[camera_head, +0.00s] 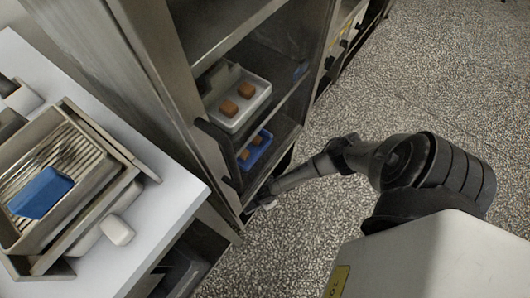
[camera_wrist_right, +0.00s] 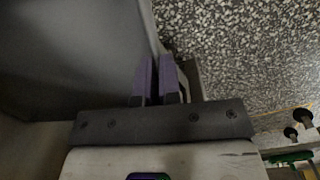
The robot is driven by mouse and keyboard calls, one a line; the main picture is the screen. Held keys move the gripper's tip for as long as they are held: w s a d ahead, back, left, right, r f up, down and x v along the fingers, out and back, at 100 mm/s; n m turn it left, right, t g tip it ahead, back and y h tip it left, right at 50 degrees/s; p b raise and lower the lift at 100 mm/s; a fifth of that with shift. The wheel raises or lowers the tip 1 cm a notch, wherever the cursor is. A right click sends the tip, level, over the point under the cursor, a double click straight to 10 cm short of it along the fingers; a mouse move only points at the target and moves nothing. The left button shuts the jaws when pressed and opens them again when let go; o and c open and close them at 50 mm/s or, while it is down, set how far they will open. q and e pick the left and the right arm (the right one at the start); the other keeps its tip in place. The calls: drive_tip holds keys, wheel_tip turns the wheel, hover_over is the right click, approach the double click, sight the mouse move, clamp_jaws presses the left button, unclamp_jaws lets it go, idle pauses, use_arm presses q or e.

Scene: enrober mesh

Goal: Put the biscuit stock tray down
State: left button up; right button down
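A white tray (camera_head: 255,106) with two brown biscuits (camera_head: 247,90) sits on a shelf inside the steel cabinet in the head view. A blue tray (camera_head: 261,152) with brown biscuits (camera_head: 244,155) sits lower, partly hidden by the shelf edge and the dark door handle. I cannot tell which is the stock tray. My right arm reaches low at the cabinet front; its gripper (camera_head: 262,202) is small and partly hidden there. In the right wrist view, its purple fingers (camera_wrist_right: 158,80) are close together with a thin gap and no tray between them. My left gripper is out of view.
A white worktop (camera_head: 178,188) at left carries a metal tray with a wire rack (camera_head: 75,147) and a blue block (camera_head: 40,192). A dark handle (camera_head: 218,155) stands out from the cabinet front. Speckled floor (camera_head: 420,80) lies open to the right.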

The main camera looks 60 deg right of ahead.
drive_tip(key=shift+f+b, duration=1.8)
drive_tip(key=shift+f, duration=0.25)
drive_tip(key=c, duration=1.3)
unclamp_jaws()
